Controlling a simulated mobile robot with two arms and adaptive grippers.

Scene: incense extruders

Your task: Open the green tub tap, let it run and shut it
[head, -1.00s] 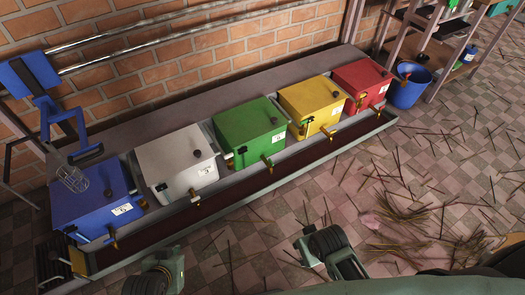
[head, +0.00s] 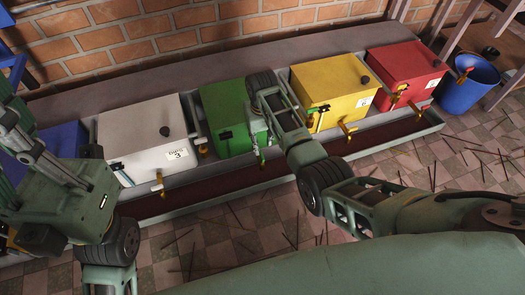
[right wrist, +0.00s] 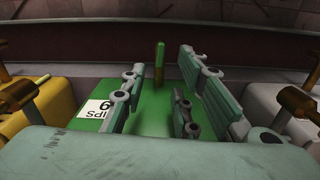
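The green tub (head: 222,103) stands in the row between the white and yellow tubs. Its front is partly hidden by my right arm. In the right wrist view, a green upright piece that looks like its tap handle (right wrist: 159,62) shows beyond the tub's top, between the lines of my fingers. My right gripper (right wrist: 160,105) is open and empty over the green tub (right wrist: 150,112), its fingers on either side of that piece. In the head view the right gripper (head: 261,152) is at the tub's front; contact cannot be told. My left gripper (head: 22,128) is at the left edge, partly cut off.
The white tub (head: 140,125) and yellow tub (head: 335,85) flank the green one, with brass taps over a dark trough (head: 385,138). A red tub (head: 402,70) and blue bucket (head: 470,85) are at right, a blue tub (head: 62,138) at left. Sticks litter the floor.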

